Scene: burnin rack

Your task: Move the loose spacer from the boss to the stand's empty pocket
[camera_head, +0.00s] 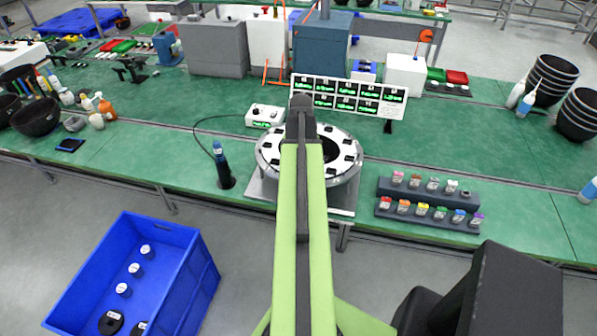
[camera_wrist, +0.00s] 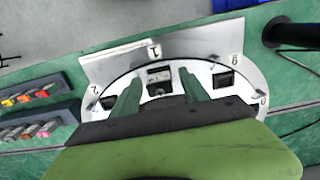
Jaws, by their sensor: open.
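My gripper (camera_wrist: 158,76) is open, its two green fingers apart above the round white fixture (camera_wrist: 245,102). Between them is a dark pocket by the label 1, with a small pale piece in it; I cannot tell if this is the loose spacer. The fixture (camera_head: 268,158) is partly hidden by my arm in the head view. The dark two-step stand (camera_head: 382,184) stands to its right, with several small colour-topped pieces in both rows. The upper row's right end (camera_head: 466,194) shows no coloured top. The stand (camera_wrist: 62,118) is partly visible at the wrist view's left. I cannot pick out the boss.
A display panel (camera_head: 348,95) and a small white control box (camera_head: 264,115) stand behind the fixture. A blue bin (camera_head: 185,287) stands on the floor at lower left. Green bench top is clear between fixture and stand.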

